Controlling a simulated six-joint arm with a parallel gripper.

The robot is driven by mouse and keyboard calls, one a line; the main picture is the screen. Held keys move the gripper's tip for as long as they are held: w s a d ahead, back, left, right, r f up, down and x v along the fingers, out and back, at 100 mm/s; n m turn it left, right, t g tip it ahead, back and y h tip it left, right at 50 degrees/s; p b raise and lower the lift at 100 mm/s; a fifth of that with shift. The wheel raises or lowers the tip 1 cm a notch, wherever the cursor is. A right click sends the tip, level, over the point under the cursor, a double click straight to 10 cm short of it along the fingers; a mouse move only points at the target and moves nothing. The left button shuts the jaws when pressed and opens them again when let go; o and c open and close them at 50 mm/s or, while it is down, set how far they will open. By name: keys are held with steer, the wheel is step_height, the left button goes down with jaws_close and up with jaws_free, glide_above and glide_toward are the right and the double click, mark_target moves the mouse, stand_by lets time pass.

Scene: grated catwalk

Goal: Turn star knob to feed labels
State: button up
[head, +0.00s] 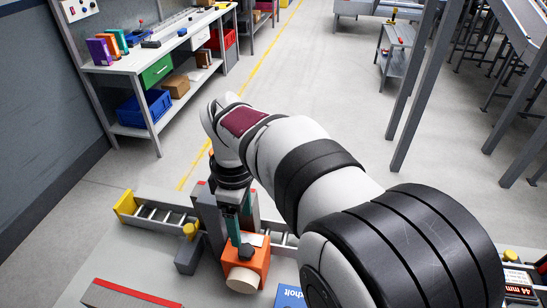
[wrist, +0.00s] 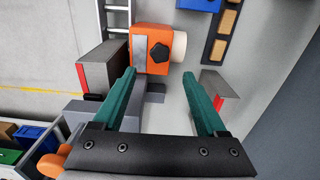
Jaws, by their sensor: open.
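The black star knob (wrist: 159,52) sits on the face of an orange label unit (wrist: 146,32) in the wrist view. It also shows as a small dark shape (head: 246,250) in the head view, by my fingertips. A pale roll (wrist: 180,45) sticks out of one side of the orange unit; it shows in the head view (head: 242,280) too. My gripper (wrist: 160,76) has two teal fingers, wide apart with nothing between them. In the wrist view the knob appears just beyond the gap between the tips. Contact with the knob cannot be told. In the head view my gripper (head: 238,228) points down.
Grey blocks (wrist: 105,68) stand close beside the orange unit. A roller conveyor (head: 160,213) runs behind it. A blue box (head: 290,297) lies to its right, and a red-edged panel (head: 125,295) lies at front left. A shelf bench (head: 160,62) stands at back left.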

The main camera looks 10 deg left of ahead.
mark_target(246, 250)
step_height(246, 250, down, 10)
steer(key=shift+r, duration=0.25)
jaws_close()
